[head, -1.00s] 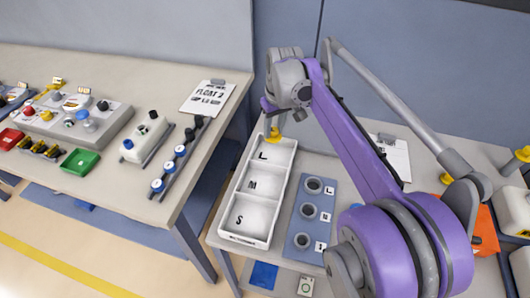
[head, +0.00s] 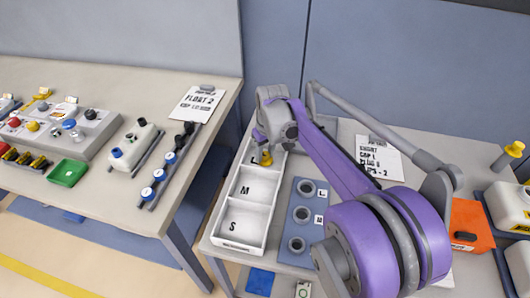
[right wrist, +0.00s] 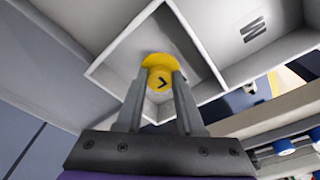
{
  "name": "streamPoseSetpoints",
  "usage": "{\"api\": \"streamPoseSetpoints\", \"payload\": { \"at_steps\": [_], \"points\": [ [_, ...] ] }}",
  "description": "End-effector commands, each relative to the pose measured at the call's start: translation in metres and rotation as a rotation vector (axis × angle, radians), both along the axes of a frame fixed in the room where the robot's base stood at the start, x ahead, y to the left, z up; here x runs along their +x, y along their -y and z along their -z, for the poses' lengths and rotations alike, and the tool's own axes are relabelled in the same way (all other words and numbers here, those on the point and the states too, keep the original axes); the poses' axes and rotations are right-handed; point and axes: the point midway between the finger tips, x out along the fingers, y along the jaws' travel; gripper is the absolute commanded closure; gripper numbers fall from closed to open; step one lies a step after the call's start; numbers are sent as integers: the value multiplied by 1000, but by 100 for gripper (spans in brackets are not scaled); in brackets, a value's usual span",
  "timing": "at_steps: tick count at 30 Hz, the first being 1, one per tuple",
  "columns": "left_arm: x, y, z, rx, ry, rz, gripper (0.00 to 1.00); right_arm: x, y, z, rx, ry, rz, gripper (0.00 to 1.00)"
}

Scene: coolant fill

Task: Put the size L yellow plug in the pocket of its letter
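The yellow plug (head: 266,158) is between the fingers of my right gripper (head: 264,148). The white tray (head: 228,244) has three pockets marked L, M and S; the plug is over or in the far L pocket (head: 250,160), partly hidden by my arm. In the right wrist view the gripper (right wrist: 158,88) is closed on the plug (right wrist: 158,72), which has a dark mark on its end, with the L pocket's walls around it. Whether the plug touches the pocket floor I cannot tell. My left gripper is not in view.
A blue-grey plate (head: 302,215) with several ringed holes lies right of the tray. An orange box (head: 468,225) and another yellow-topped post (head: 514,149) are at the right. The left bench (head: 100,170) holds control boxes and a green tray (head: 67,173).

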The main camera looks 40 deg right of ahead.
Motion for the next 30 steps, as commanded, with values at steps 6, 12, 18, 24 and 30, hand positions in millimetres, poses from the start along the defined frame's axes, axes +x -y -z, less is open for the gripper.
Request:
{"api": "streamPoseSetpoints", "payload": {
  "at_steps": [6,12,18,24,30],
  "points": [
    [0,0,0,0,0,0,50,0,0,0,0,0,0,33],
    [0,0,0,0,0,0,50,0,0,0,0,0,0,33],
    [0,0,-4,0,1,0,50,-2,0,-19,0,0,0,33],
    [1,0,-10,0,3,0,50,-9,-1,-61,0,0,0,33],
    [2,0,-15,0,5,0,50,-15,-2,-100,0,0,1,33]
  ]
}}
